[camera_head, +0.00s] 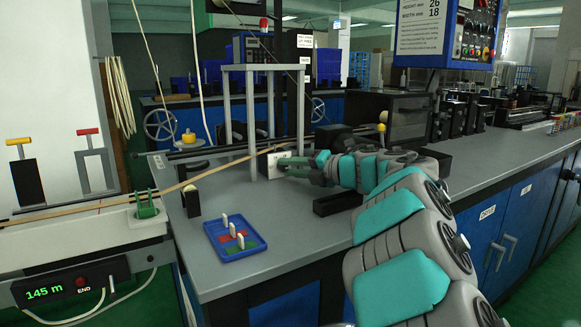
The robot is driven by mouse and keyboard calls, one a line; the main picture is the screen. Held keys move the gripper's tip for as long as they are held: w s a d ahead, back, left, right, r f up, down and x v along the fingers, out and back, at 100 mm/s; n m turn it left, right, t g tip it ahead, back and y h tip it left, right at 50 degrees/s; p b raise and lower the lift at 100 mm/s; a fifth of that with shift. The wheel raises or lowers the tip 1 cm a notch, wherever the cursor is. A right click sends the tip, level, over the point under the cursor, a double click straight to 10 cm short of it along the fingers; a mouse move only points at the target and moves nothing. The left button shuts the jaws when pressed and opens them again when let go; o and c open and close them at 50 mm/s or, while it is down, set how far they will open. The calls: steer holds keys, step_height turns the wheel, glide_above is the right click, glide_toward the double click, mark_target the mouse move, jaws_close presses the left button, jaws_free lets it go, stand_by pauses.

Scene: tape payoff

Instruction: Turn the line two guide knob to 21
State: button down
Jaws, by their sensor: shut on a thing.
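No line number is legible there.
A grey bench (270,210) carries a blue tray (226,256) with several white pieces, left of my arm. A black open box (338,203) lies below my forearm. A tan tape (225,165) runs to the frame. A display (44,293) reads 145 m.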

steer(key=c, duration=0.7)
jaws_free()
steer(key=shift+o, duration=0.2)
steer(key=shift+r, duration=1.85)
steer(key=shift+s+d+f, duration=0.1)
steer(key=shift+s+d, duration=0.15)
steer(key=shift+s, duration=0.55)
steer(key=s+d, duration=0.1)
steer(key=s, duration=0.3)
steer(key=s+d+r+b, duration=0.1)
steer(key=s, duration=0.4)
steer(key=s+d, duration=0.1)
steer(key=s, duration=0.3)
steer(key=shift+s+d+r+b, duration=0.25)
steer(key=shift+s+d+b, duration=0.1)
steer(key=shift+s+b, duration=0.05)
